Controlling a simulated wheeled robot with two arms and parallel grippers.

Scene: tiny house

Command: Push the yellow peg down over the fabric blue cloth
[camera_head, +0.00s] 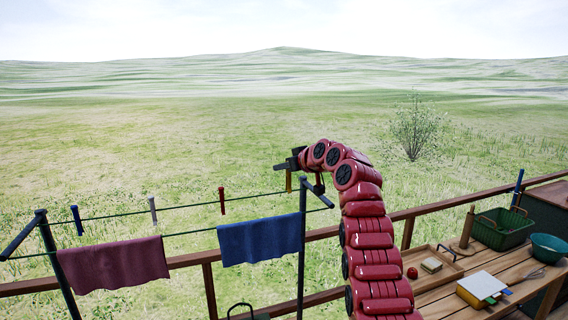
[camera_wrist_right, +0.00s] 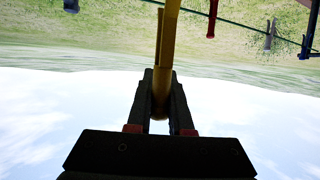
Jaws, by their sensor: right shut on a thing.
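The yellow peg (camera_head: 289,182) is upright near the right end of the far clothesline; I cannot tell whether it touches the line. My right gripper (camera_head: 283,165) is shut on its upper end. In the right wrist view the peg (camera_wrist_right: 166,45) runs between the two fingers (camera_wrist_right: 160,108). The blue cloth (camera_head: 259,240) hangs folded over the near clothesline, lower and left of the peg, apart from it. My left gripper is not in view.
A dark red cloth (camera_head: 114,265) hangs on the near line. Blue (camera_head: 77,220), grey (camera_head: 153,210) and red (camera_head: 221,200) pegs sit on the far line. A dark post (camera_head: 302,250) stands beside the blue cloth. A wooden table (camera_head: 440,300) with several items is at right.

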